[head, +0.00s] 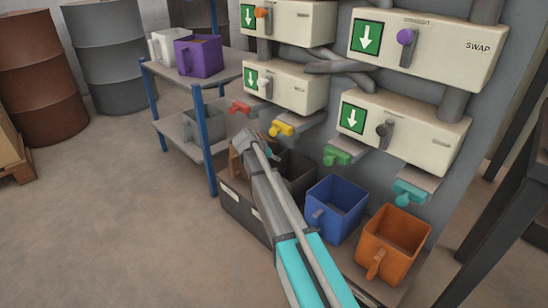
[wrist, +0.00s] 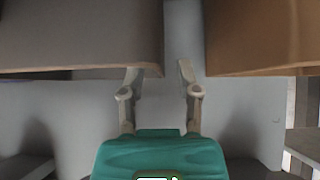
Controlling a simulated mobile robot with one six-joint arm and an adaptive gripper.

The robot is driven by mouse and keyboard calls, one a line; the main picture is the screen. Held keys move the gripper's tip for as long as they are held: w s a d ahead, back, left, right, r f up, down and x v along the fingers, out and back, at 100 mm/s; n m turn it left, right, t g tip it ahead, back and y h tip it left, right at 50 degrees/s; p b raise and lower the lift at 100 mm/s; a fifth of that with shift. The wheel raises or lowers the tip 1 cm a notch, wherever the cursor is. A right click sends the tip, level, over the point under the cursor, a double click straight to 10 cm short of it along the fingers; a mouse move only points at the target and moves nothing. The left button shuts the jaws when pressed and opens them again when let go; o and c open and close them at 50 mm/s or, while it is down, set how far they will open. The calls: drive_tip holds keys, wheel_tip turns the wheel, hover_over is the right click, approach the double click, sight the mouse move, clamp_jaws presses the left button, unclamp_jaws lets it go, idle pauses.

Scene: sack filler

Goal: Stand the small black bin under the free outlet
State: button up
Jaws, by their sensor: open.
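A black bin (head: 300,170) stands on the low ledge below the yellow outlet (head: 281,128), partly hidden by my arm. My gripper (head: 255,146) is just to its left, near a brown bin (head: 236,164). In the wrist view my gripper (wrist: 160,72) is open, with nothing between its fingers. A dark grey-brown wall (wrist: 80,35), perhaps the black bin's, is at upper left there, and a brown wall (wrist: 265,38) at upper right. The red outlet (head: 239,107) is above the brown bin. I cannot clearly tell which outlet is free.
A blue bin (head: 318,222) and an orange bin (head: 365,240) stand on the ledge at right, below the green outlet (head: 337,156) and teal outlet (head: 410,192). A shelf (head: 160,70) at left holds white, purple and grey bins. Floor is clear at front left.

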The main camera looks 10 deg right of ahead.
drive_tip(key=p+v, duration=0.7)
drive_tip(key=v, duration=0.4)
drive_tip(key=shift+p, duration=0.3)
drive_tip(key=shift+s, duration=0.1)
idle(0.3)
drive_tip(key=s+d+f+n+g+y, duration=0.1)
drive_tip(key=s+d+n+y, duration=0.1)
drive_tip(key=s, duration=0.8)
drive_tip(key=s+d+f+n+g+y, duration=0.2)
drive_tip(key=s+n, duration=0.3)
drive_tip(key=s, duration=0.6)
drive_tip(key=s+d+f+n+g+y, duration=0.1)
drive_tip(key=s+d+f+n+y, duration=0.1)
drive_tip(key=s, duration=0.8)
drive_tip(key=shift+s+n+g+y, duration=0.35)
drive_tip(key=shift+n+y, duration=0.45)
drive_tip(key=shift+n, duration=0.3)
drive_tip(key=shift+w+d+f, duration=0.1)
